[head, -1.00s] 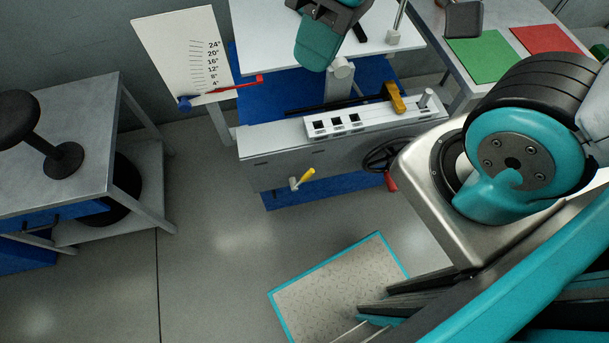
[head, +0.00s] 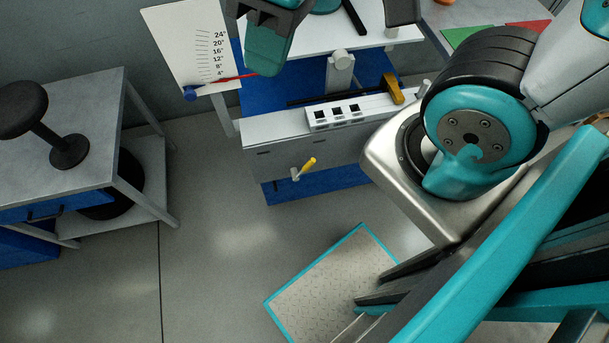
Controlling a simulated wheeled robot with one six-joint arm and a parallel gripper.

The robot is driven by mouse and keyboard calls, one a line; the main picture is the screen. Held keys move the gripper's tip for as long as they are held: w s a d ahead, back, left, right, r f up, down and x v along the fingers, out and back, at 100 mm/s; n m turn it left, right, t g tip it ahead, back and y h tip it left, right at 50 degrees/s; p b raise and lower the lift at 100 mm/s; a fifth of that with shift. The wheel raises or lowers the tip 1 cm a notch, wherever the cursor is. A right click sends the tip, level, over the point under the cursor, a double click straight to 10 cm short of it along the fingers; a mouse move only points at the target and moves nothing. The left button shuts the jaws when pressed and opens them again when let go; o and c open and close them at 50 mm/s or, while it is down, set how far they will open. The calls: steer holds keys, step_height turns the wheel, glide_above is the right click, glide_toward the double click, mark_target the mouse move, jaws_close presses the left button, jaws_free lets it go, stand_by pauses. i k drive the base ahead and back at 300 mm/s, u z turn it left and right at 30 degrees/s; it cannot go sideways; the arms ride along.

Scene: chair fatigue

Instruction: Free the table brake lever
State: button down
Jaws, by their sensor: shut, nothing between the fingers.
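A small lever with a yellow handle (head: 306,168) sticks out from the front of the grey machine beam (head: 270,155). Its handle tilts up to the right from a pale hub. I take it for the brake lever, though no label shows. The teal and dark end of my gripper (head: 268,45) hangs at the top edge, above and left of the lever and well apart from it. Much of it is cut off by the frame, and its fingertips are hard to make out. Nothing shows held in it.
A white slotted rail (head: 350,110) with an amber block (head: 393,88) lies on the beam. A white scale board (head: 190,45) stands at left behind. A grey bench (head: 60,130) with a black stool-like piece is at far left. A teal-edged plate (head: 330,285) lies below; floor left of it is clear.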

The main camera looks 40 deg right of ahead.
mark_target(304, 169)
steer(key=u, duration=0.05)
steer(key=k, duration=0.9)
steer(key=z, duration=1.1)
